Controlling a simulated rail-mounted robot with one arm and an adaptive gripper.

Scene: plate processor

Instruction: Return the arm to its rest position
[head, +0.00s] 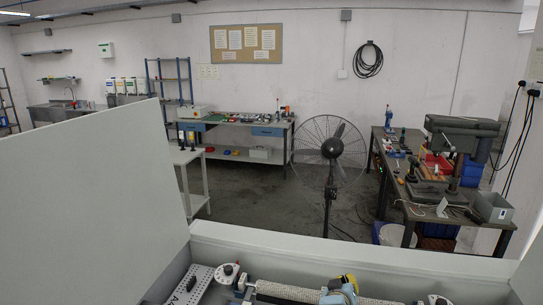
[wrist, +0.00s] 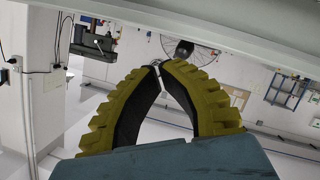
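My gripper (head: 348,283) shows small at the bottom of the head view, just right of the middle. There its yellow and blue parts are over the inside of the open grey machine (head: 340,258), and its tips are not clear. In the wrist view, my gripper's yellow ribbed fingers (wrist: 159,68) arch toward each other and their tips are almost together. A narrow space shows between the dark inner pads, with only background in it. No object is held.
The machine's large pale lid or panel (head: 85,205) stands at the left. A roller (head: 290,291) and a round knob (head: 228,270) show inside the machine. A fan (head: 332,147) stands behind it. A workbench with a drill press (head: 462,135) is at the right.

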